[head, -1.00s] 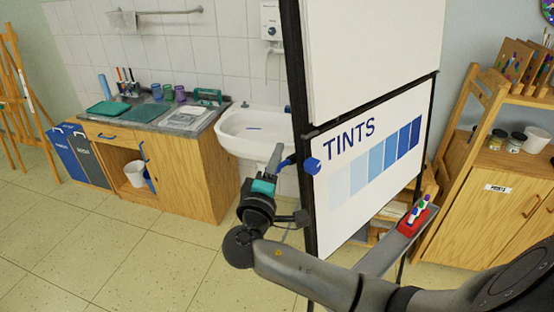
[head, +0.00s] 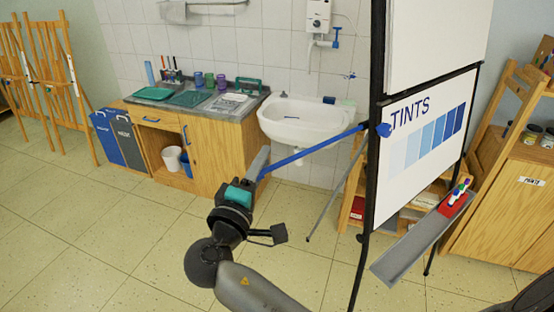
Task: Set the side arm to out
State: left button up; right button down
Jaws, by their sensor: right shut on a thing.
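The flip-chart stand (head: 376,100) carries a board (head: 428,135) lettered TINTS with a row of blue swatches. Its side arm (head: 312,151) is a long blue bar. It sticks out to the left from a blue knob (head: 385,130) at the stand's left post. My right gripper (head: 260,172) is shut on the free left end of this bar, in front of the cabinet. The fingers partly hide that end. My left gripper is not in view.
A white sink (head: 303,122) is behind the bar. A wooden cabinet (head: 222,150) stands behind my gripper, with two bins (head: 120,140) to its left. A grey tray (head: 425,240) with a red marker holder juts from the stand. The floor at left is clear.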

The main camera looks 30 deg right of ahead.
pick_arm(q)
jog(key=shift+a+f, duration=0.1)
pick_arm(e)
jog(key=shift+a+f, duration=0.1)
jog(key=shift+a, duration=0.45)
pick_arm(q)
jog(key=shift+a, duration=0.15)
pick_arm(e)
jog(key=c, duration=1)
grip_release()
jog(key=o, duration=0.3)
jog(key=shift+s+a, duration=0.1)
jog(key=shift+a, duration=0.05)
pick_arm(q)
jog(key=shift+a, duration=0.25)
pick_arm(e)
jog(key=shift+o, duration=0.2)
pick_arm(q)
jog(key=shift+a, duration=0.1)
